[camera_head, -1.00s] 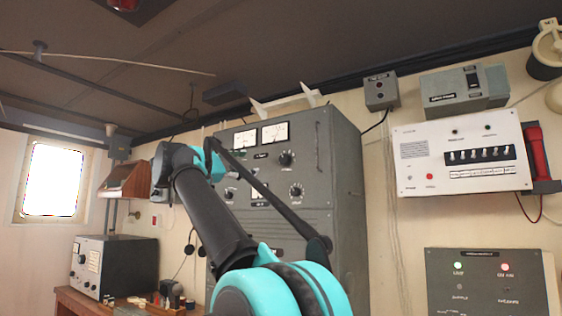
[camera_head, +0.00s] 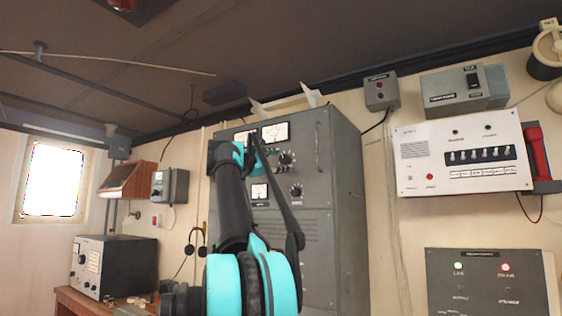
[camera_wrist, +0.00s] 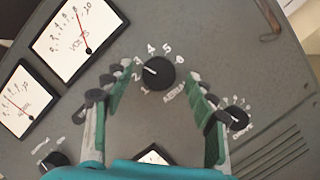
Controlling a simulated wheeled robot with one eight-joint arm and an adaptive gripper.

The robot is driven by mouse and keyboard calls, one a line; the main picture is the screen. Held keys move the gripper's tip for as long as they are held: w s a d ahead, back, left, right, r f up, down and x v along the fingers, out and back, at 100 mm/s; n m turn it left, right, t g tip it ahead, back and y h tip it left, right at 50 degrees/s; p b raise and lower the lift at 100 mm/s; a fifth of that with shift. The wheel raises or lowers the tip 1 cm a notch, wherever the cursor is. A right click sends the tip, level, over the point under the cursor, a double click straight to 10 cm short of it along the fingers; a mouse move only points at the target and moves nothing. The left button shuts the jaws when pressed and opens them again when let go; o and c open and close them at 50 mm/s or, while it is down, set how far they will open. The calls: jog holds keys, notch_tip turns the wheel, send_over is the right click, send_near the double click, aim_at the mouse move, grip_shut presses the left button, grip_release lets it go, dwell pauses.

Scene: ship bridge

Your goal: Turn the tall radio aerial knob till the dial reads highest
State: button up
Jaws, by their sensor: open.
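The black aerial knob (camera_wrist: 158,72) sits on the tall grey radio cabinet, ringed by white numbers. Its white mark points toward the low numbers, about 2. In the head view the knob (camera_head: 286,158) shows just right of my arm. My gripper (camera_wrist: 158,92) is open, its fingers on either side of the knob; I cannot tell if they touch it. A white volts dial (camera_wrist: 78,35) has its needle a little right of mid-scale. A second dial (camera_wrist: 17,97) is beside it; a third (camera_wrist: 153,157) is mostly hidden by my gripper.
Another knob (camera_wrist: 238,118) lies close by my right finger, and one more (camera_wrist: 55,160) is at lower left. A handle (camera_wrist: 270,20) stands out from the cabinet. A white switch panel (camera_head: 460,155) and red handset (camera_head: 537,152) hang at right.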

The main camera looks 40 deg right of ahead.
jog(key=shift+d+r, duration=0.1)
jog(key=shift+d, duration=0.3)
jog(key=c, duration=1.2)
jog(key=shift+o, duration=0.2)
jog(key=shift+w+m, duration=0.1)
jog(key=shift+m, duration=0.4)
jog(key=m+g, duration=0.1)
jog(key=m, duration=0.2)
jog(key=shift+w+r+m+g+y, duration=0.1)
jog(key=shift+m+g+y, duration=0.25)
jog(key=shift+m, duration=0.85)
jog(key=shift+m+g+y, duration=0.25)
jog(key=shift+m+y, duration=0.2)
jog(key=shift+m, duration=0.75)
